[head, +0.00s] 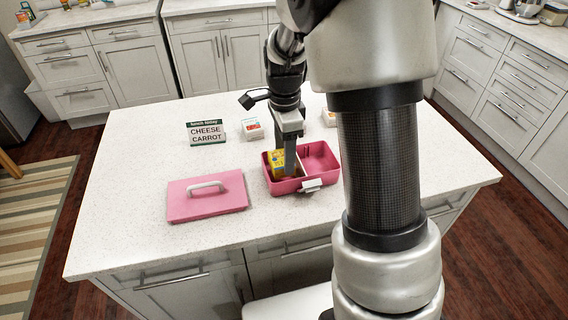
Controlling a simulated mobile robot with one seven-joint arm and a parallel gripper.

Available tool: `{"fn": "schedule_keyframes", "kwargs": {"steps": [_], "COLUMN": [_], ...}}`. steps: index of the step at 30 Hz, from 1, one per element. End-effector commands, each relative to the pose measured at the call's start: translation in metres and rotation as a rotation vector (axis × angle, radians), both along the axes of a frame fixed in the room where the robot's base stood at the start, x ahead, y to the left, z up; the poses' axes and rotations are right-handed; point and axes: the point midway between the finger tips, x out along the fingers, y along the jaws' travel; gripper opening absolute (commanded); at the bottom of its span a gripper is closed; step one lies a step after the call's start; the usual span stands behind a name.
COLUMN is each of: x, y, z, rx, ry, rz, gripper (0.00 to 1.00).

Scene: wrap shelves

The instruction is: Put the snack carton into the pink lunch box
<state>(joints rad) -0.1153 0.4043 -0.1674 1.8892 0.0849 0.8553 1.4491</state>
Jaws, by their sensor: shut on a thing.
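The pink lunch box (283,187) stands open on the white island counter, with a divider making two compartments. A small yellow snack carton (278,164) is in its left compartment, a little tilted as far as I can tell. My gripper (289,170) reaches down into that compartment from above and is shut on the carton. The fingers hide part of the carton, and whether it touches the box floor cannot be seen. The right compartment looks empty. The pink lid (207,203) with a pale handle lies flat on the counter left of the box.
A sign reading "CHEESE CARROT" (207,134) stands behind the lid. A small white pack (252,129) is right of it, and another pack (328,117) sits behind the box, partly hidden by my arm. The counter's left side is clear.

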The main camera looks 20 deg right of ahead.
Motion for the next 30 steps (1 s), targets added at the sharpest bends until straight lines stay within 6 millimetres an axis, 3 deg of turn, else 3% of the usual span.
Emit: {"fn": "schedule_keyframes", "kwargs": {"steps": [9,19,20,21,30], "x": [0.0,0.0,0.0,0.0,0.0], "y": [0.0,0.0,0.0,0.0,0.0], "z": [-0.037,-0.04,-0.04,-0.04,-0.038], "rx": [0.0,0.0,0.0,0.0,0.0], "ry": [0.001,0.0,0.0,0.0,-0.001], "rz": [0.0,0.0,0.001,0.001,0.0], "gripper": [0.33,0.33,0.57,0.63,0.63]}}
